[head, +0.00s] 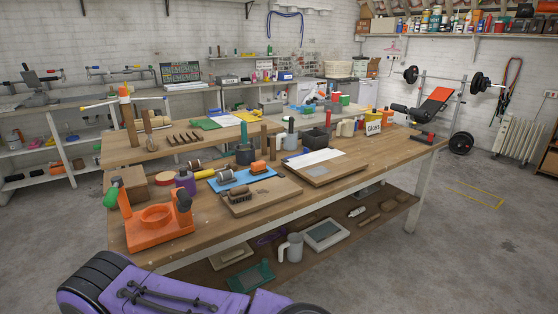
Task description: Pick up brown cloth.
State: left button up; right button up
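I cannot make out a brown cloth with certainty in the head view. The wooden workbench (205,221) stands in front of me, crowded with tools and containers. Small brown pieces (369,219) lie on its lower shelf at the right; they are too small to tell what they are. Neither of my grippers is in view.
An orange tool holder (158,240) stands at the bench's near left corner. A brush (240,196) lies on a wooden board near the front edge. A grey jug (291,247) stands on the lower shelf. The concrete floor (455,240) at the right is mostly clear.

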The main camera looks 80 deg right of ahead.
aim_at(195, 166)
jog(key=z, duration=2.3)
